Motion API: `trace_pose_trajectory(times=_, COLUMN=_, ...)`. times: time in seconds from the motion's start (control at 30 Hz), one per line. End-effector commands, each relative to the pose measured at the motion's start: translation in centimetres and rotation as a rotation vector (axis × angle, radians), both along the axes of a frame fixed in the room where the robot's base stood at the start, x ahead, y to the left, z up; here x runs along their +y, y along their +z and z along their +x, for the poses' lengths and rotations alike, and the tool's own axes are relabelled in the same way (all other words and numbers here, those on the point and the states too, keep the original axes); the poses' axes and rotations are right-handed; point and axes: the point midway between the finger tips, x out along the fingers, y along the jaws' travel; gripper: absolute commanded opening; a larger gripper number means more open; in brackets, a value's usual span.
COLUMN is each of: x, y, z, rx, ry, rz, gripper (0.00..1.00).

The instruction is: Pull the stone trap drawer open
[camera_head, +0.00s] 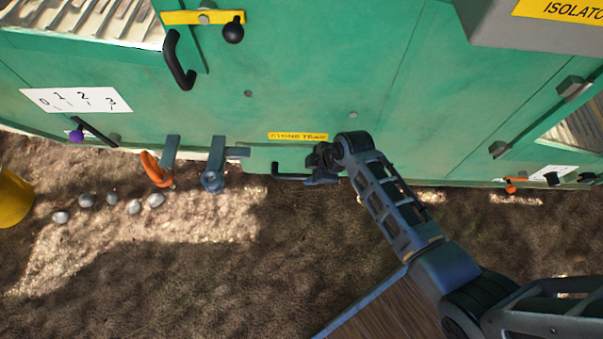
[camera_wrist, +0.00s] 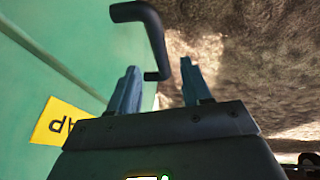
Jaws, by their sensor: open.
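The stone trap drawer sits low on the green machine, under a yellow label (camera_head: 298,136) reading STONE TRAP. Its black bar handle (camera_head: 287,177) sticks out below the label. In the wrist view the bent handle (camera_wrist: 153,35) runs down from the top, and its lower end shows between my two fingertips. My gripper (camera_head: 308,181) is open at the right end of the handle and holds nothing. In the wrist view my gripper (camera_wrist: 160,68) has one finger on each side of the bar's lower end. I cannot tell whether either finger touches it. The drawer front looks flush with the panel.
An orange hook-shaped handle (camera_head: 155,170) and a grey lever (camera_head: 213,172) hang to the left. Several stones (camera_head: 134,206) lie on the ground near a yellow object (camera_head: 12,198). A black handle (camera_head: 177,62) is higher up. The ground in front of the trap is clear.

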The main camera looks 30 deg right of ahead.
Motion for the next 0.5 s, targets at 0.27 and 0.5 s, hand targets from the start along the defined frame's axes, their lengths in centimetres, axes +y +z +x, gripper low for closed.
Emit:
trace_pose_trajectory(times=0.27, x=0.9, y=-4.3, z=1.7, rx=-0.001, ry=-0.002, rz=-0.001, gripper=0.48)
trace_pose_trajectory(times=0.5, x=1.2, y=-5.6, z=2.2, rx=-0.001, ry=-0.002, rz=-0.001, gripper=0.48)
